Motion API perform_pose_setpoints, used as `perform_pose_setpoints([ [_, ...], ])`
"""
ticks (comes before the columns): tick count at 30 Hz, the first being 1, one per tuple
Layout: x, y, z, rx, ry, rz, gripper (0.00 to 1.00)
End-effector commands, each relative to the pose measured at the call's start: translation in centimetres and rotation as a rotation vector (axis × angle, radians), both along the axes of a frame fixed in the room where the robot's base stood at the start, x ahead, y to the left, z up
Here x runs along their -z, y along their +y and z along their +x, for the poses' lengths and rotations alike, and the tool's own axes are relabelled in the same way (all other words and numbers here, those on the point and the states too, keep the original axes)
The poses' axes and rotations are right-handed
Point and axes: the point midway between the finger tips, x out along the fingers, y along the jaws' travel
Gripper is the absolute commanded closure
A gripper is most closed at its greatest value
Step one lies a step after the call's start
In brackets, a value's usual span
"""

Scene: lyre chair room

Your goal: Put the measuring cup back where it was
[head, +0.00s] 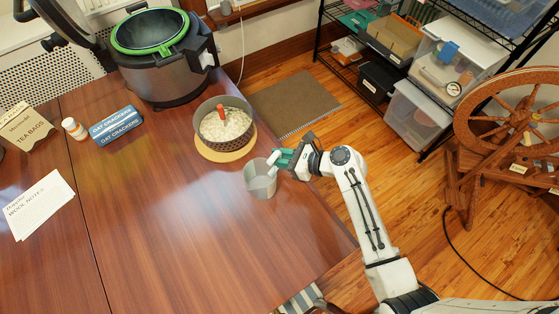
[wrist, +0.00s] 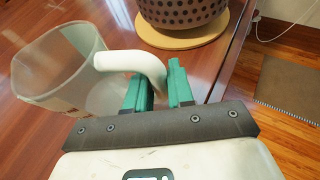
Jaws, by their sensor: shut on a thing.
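The measuring cup (head: 259,180) is a clear, empty cup with a white handle, near the right edge of the wooden table (head: 150,230). In the wrist view the cup (wrist: 60,68) is at the left, and its white handle reaches to my green fingers. My gripper (head: 284,160) is shut on the handle; the fingertips (wrist: 160,85) also show in the wrist view. The cup looks roughly upright. I cannot tell whether its base touches the table.
A dark pot of pale grains with a red-handled tool (head: 221,112) stands on a round board (head: 228,154) just behind the cup. Front table space is clear.

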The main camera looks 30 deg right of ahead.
Motion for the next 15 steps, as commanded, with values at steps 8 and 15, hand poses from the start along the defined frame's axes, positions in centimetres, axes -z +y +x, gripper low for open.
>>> perform_pose_setpoints([
  [8,2.4,-0.1,-0.1,0.003,0.001,-0.001,1.0],
  [15,2.4,-0.1,-0.1,0.002,0.001,0.0,0.76],
])
